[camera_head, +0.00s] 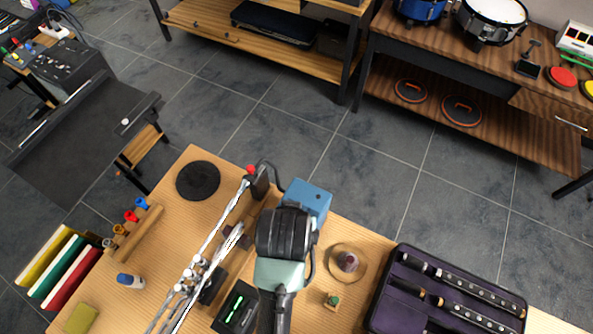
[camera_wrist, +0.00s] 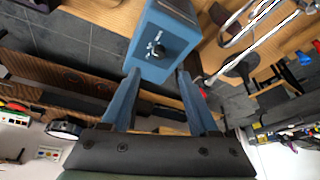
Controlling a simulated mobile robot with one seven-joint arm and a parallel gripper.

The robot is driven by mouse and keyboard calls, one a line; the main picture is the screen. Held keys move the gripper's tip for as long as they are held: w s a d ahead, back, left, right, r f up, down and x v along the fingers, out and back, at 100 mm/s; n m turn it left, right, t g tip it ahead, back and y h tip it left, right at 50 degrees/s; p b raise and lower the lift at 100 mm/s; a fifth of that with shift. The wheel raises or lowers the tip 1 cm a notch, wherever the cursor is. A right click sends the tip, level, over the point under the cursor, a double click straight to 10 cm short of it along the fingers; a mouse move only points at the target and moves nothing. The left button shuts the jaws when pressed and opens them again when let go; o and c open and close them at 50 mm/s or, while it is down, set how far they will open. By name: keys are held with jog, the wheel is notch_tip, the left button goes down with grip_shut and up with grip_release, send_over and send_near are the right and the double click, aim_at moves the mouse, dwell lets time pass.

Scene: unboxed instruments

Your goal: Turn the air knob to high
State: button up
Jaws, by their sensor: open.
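A blue box (camera_head: 308,200) stands on the wooden table, partly behind my gripper in the head view. In the wrist view the blue box (camera_wrist: 150,22) shows a face with a black knob (camera_wrist: 158,49) and small light marks beside it; the marks are too small to read. My gripper (camera_wrist: 158,76) is open, with its two fingertips at the lower left and lower right of that face. The knob is ahead of the gap between the fingers, and nothing is held. In the head view my arm hides the fingertips and the knob.
A silver trumpet (camera_head: 198,272) on a stand is close on the left of my arm. A round wooden piece (camera_head: 361,262) and a purple instrument case (camera_head: 382,312) are on the right. A black disc (camera_head: 198,181) lies at the back left.

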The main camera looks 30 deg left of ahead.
jog(key=x, duration=0.9)
jog(key=shift+w+f+p, duration=0.2)
jog(key=shift+f+p, duration=0.1)
jog(key=shift+p, duration=0.05)
grip_shut()
